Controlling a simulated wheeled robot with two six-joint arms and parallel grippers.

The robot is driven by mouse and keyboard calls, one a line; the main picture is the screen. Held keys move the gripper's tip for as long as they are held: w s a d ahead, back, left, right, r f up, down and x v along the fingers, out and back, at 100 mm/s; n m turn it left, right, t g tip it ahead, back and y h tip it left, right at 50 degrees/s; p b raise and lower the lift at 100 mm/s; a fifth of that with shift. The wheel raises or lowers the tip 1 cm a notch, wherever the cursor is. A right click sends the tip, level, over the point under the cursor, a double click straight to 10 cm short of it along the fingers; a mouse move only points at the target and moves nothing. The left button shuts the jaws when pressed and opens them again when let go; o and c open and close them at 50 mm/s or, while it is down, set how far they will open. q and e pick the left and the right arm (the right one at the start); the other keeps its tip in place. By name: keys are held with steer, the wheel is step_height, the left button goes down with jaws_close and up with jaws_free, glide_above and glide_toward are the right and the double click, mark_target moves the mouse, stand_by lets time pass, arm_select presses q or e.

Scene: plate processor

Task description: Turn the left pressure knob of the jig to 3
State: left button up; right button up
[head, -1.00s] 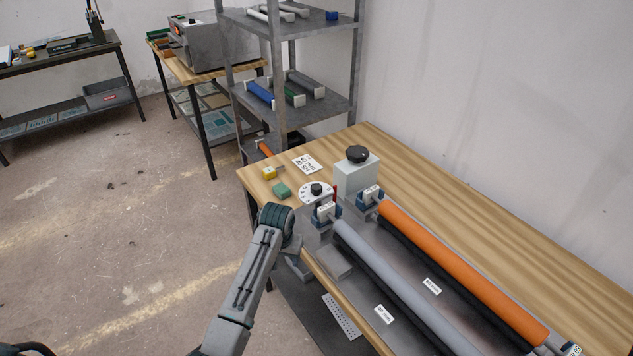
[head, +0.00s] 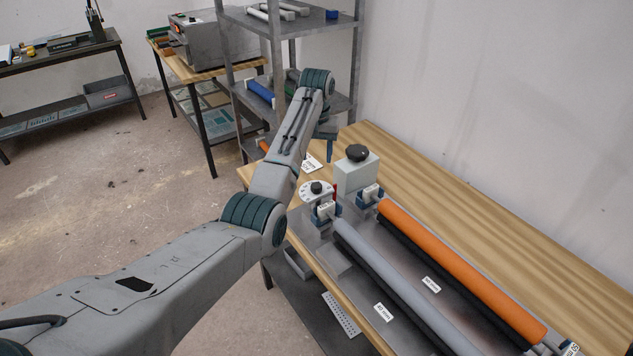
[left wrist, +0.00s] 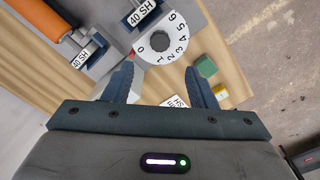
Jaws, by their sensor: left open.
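I cannot tell the setting. My left gripper (head: 327,140) hangs past the dial, near the back corner of the table, partly hidden by its own wrist. In the left wrist view its fingers (left wrist: 163,85) are apart with nothing between them, and the dial lies just beyond the tips. My right gripper is out of view.
A light grey box with a black knob (head: 357,172) stands right behind the dial. The orange roller (head: 460,270) and grey roller (head: 395,275) lie along the jig. A green block (left wrist: 205,65) and yellow block (left wrist: 220,91) are beside the dial. A shelf rack (head: 355,60) stands behind.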

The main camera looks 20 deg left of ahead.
mark_target(316, 185)
arm_select(q)
step_height(316, 185, down, 10)
steer(key=p, duration=0.3)
steer(key=shift+r, duration=0.1)
steer(key=shift+f, duration=0.45)
steer(key=c, duration=1)
